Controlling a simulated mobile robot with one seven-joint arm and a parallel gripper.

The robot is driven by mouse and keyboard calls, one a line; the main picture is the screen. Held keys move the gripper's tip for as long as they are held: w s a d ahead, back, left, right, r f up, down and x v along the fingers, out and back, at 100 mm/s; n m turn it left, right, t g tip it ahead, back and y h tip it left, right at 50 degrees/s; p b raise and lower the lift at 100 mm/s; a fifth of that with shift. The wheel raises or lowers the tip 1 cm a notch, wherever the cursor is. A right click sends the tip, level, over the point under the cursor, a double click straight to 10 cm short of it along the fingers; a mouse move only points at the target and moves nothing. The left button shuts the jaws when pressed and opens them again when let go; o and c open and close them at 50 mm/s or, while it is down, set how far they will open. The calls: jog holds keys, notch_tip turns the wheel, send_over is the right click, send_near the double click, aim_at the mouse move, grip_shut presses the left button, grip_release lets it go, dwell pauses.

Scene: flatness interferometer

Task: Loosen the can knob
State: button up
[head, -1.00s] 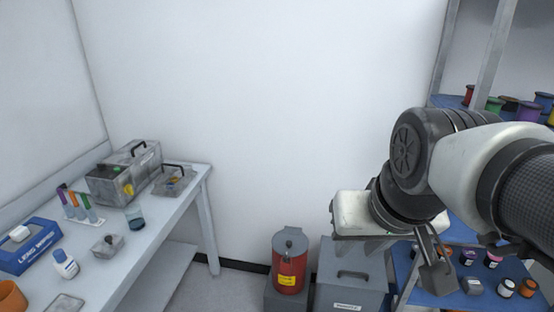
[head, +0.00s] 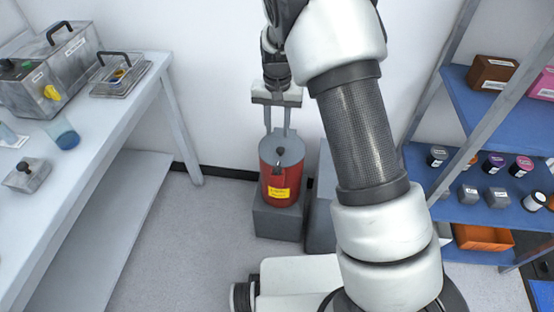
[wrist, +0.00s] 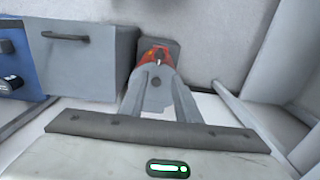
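The red can (head: 281,186) with a yellow label and a grey lid (head: 293,147) stands upright on a grey block. In the wrist view my gripper (wrist: 157,72) reaches toward the red can (wrist: 150,46), and the dark knob (wrist: 157,56) shows near the fingertips. The fingertips seem apart from the knob; their exact height above the lid is unclear.
The grey block (head: 278,223) under the can stands on the floor beside a grey bin (wrist: 75,60). A white bench (head: 110,125) with boxes is at left. Blue shelves (head: 470,205) with small jars are at right. The floor left of the can is clear.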

aim_at(277, 166)
notch_tip(277, 166, down, 17)
jog(key=b, duration=0.3)
grip_shut()
